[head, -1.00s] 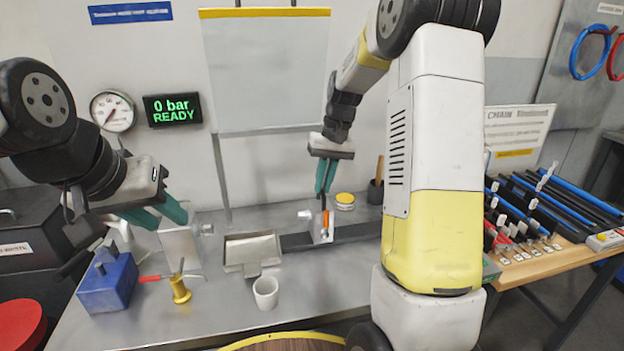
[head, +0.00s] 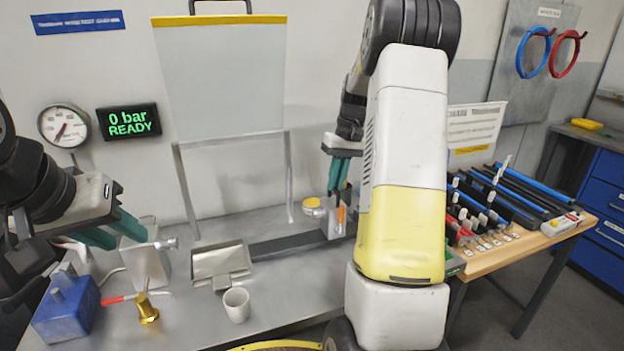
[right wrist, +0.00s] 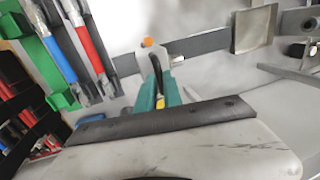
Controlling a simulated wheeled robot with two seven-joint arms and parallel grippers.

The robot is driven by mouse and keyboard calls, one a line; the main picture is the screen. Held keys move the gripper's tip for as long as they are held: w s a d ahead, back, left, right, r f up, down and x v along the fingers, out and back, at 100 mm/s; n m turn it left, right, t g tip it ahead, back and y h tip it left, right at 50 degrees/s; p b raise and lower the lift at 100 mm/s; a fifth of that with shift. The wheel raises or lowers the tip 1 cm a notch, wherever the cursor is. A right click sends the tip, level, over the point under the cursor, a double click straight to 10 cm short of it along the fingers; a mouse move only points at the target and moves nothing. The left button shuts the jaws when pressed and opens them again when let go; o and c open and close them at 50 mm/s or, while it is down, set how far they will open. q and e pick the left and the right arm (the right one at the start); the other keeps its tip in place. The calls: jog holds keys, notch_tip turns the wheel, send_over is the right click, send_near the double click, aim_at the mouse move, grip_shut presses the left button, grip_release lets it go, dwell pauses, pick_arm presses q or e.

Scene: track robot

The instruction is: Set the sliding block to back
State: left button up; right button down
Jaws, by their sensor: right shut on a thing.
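The sliding block (head: 333,224) is a small grey metal block with an upright orange handle (head: 341,216). It sits on a dark rail (head: 285,243) that runs across the bench, near the rail's visible right part. My right gripper (head: 337,192) reaches down from above and is shut on the block's handle. In the right wrist view its teal fingers (right wrist: 157,97) close around the handle, whose orange top (right wrist: 148,42) shows beyond them. The rail's right end is hidden behind my right arm in the head view. My left gripper (head: 127,240) is open and empty at the left.
A metal tray (head: 220,262) stands at the rail's left end, with a white cup (head: 237,304) in front. A blue box (head: 66,308) and a brass piece (head: 147,309) lie left. A rack of rods (head: 510,198) stands right.

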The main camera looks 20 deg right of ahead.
jog(key=shift+d+r, duration=0.1)
jog(key=shift+d, duration=0.2)
jog(key=c, duration=1.5)
grip_release()
jog(key=v, duration=0.7)
jog(key=shift+r, duration=0.4)
jog(key=s+a+r+t, duration=0.3)
jog(key=s+a+r, duration=0.4)
jog(key=s+a, duration=0.45)
jog(key=s+a+f+t, duration=0.1)
jog(key=s+a, duration=0.2)
jog(key=s, duration=0.4)
jog(key=s+a+f+t, duration=0.2)
jog(key=s+a, duration=0.2)
jog(key=s, duration=0.2)
jog(key=shift+s+f, duration=0.15)
jog(key=shift+s, duration=0.25)
